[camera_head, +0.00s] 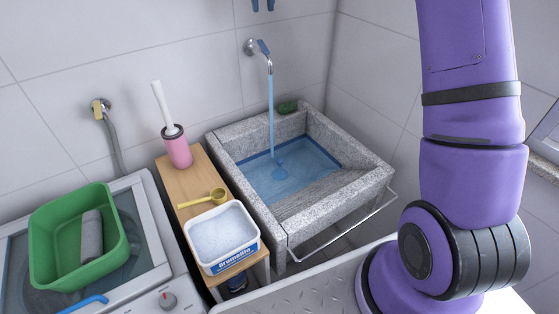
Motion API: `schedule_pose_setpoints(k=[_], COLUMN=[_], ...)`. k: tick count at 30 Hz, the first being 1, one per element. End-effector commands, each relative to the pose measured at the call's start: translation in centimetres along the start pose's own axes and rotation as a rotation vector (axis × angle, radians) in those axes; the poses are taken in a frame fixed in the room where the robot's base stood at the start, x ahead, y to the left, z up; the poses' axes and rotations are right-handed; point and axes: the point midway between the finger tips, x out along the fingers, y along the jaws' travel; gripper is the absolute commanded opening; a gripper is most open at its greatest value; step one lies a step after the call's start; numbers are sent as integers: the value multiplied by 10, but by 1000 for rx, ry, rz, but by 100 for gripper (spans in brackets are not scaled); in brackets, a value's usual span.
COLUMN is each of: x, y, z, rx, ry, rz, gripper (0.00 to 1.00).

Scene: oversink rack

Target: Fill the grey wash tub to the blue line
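The grey stone wash tub (225,153) stands in the corner against the tiled wall. A dark blue line (258,157) runs along its inner wall. Blue-tinted water (285,179) lies in the tub, its edge close to the line at the back; I cannot tell whether it is exactly level with it. A sloped grey face rises from the water at the front right.
A wooden stand left of the tub holds a pink brush holder (178,152), a yellow scoop (202,199) and a white powder box (222,240). A green basin (45,252) sits on a washing machine (150,262). A metal rail (345,224) fronts the tub.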

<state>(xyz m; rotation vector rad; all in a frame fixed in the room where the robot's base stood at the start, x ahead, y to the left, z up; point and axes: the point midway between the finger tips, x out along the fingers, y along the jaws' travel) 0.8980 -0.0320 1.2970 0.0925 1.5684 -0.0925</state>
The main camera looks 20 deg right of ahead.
Motion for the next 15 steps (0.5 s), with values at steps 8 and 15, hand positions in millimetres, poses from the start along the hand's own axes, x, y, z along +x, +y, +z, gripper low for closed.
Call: schedule_pose_setpoints(k=[8, 15], x=[2, 16], y=[-2, -17], z=[-2, -16], rx=[76, 609], ry=[3, 47], rz=[21, 158], gripper=[0, 0])
